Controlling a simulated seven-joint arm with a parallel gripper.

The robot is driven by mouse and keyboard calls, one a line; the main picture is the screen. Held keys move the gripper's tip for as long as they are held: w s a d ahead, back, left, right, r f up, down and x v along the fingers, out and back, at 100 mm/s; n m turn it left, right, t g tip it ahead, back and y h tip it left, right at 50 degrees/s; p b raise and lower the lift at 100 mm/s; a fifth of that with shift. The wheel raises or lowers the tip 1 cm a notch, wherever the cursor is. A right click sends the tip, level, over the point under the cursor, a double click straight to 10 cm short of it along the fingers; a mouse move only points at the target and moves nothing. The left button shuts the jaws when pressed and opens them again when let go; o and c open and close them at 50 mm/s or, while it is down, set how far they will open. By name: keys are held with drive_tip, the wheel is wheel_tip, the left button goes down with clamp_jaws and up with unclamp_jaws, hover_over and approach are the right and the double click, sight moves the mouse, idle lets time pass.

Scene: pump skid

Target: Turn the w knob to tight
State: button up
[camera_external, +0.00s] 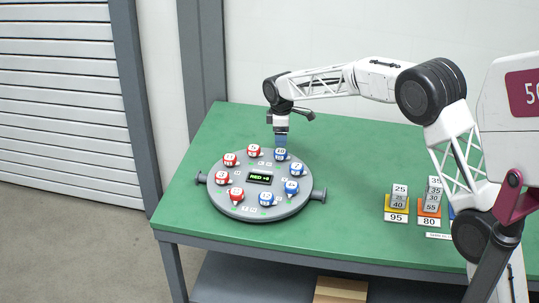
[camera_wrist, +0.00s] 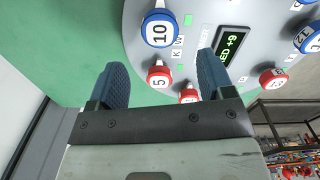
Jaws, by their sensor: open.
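A round grey panel (camera_external: 225,201) on the green table carries a ring of red and blue numbered knobs. In the wrist view, a blue knob marked 10 (camera_wrist: 160,28) lies just beyond my fingertips, and a red knob marked 5 (camera_wrist: 159,76) shows between the fingers. Small letters that look like K and W are printed beside these two knobs; I cannot tell surely which letter belongs to which. My gripper (camera_wrist: 162,60) is open and holds nothing. In the external view my gripper (camera_external: 281,141) points down just above a blue knob (camera_external: 281,155) at the panel's back edge.
A dark display (camera_external: 260,178) with green text ending in +9 sits mid-panel. Other red knobs (camera_external: 236,194) and blue knobs (camera_external: 291,187) stand close around it. Numbered blocks on coloured stands (camera_external: 397,202) are at the right. The table (camera_external: 190,180) is clear left of the panel.

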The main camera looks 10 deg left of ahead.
sight(280, 151)
drive_tip(key=shift+f, duration=3.5)
drive_tip(key=c, duration=0.9)
